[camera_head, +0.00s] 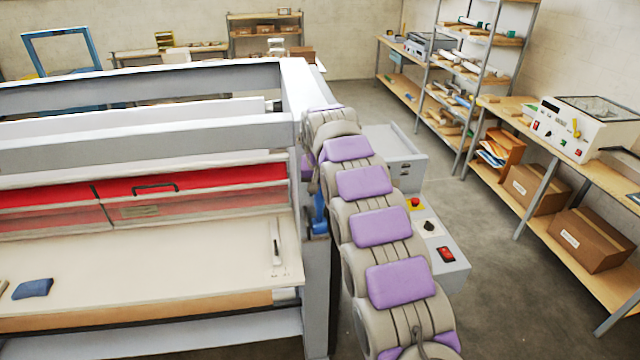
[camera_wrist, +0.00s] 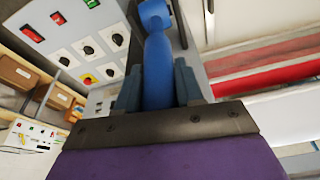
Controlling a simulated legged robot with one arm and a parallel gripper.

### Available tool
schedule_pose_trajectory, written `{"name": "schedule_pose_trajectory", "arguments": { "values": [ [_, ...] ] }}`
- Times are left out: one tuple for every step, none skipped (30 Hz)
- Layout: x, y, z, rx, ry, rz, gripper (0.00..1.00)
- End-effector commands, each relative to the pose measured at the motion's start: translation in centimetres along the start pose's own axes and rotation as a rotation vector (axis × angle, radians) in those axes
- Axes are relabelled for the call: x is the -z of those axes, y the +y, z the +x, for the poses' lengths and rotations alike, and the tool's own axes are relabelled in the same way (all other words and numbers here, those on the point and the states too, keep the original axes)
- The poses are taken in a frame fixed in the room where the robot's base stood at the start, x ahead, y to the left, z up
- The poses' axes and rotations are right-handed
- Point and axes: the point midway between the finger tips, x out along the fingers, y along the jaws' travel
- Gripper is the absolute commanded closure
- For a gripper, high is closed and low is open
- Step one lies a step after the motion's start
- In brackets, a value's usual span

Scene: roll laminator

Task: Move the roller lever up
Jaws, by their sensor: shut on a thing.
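The roller lever (camera_wrist: 158,62) is blue with a rounded end and shows at the upper middle of the wrist view. My gripper (camera_wrist: 160,90) has its two grey-blue fingers on either side of the lever's shaft and is shut on it. In the head view a small blue part of the lever (camera_head: 319,215) shows at the right end of the laminator (camera_head: 150,135); my arm hides most of that area. My gripper is hidden there behind my purple and grey arm links.
A control box (camera_head: 440,255) with a red emergency button and switches juts out right of the laminator. Shelves (camera_head: 480,60) and a workbench (camera_head: 560,180) with boxes stand along the right wall. The floor between them is clear.

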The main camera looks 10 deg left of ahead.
Motion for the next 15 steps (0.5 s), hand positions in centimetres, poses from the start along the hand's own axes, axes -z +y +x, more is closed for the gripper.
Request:
{"name": "schedule_pose_trajectory", "arguments": {
  "values": [
    [0.07,-0.09,0.07,-0.001,-0.01,-0.002,1.0],
    [0.05,-0.09,0.08,-0.002,-0.016,-0.002,1.0],
    [0.05,-0.09,0.06,-0.003,-0.023,-0.002,1.0],
    [0.08,-0.1,0.02,-0.003,-0.026,-0.002,1.0],
    [0.11,-0.11,0.0,-0.004,-0.029,-0.002,1.0],
    [0.12,-0.11,-0.01,-0.004,-0.032,-0.002,1.0],
    [0.13,-0.12,-0.02,-0.004,-0.034,-0.002,1.0],
    [0.12,-0.12,-0.01,-0.005,-0.037,-0.003,1.0],
    [0.1,-0.11,0.02,-0.005,-0.04,-0.003,1.0],
    [0.09,-0.11,0.03,-0.006,-0.042,-0.003,1.0],
    [0.07,-0.11,0.05,-0.006,-0.044,-0.003,1.0],
    [0.06,-0.11,0.07,-0.006,-0.046,-0.003,1.0],
    [0.05,-0.11,0.08,-0.007,-0.047,-0.003,1.0],
    [0.04,-0.1,0.09,-0.007,-0.048,-0.003,1.0],
    [0.03,-0.1,0.12,-0.007,-0.049,-0.003,1.0]
  ]
}}
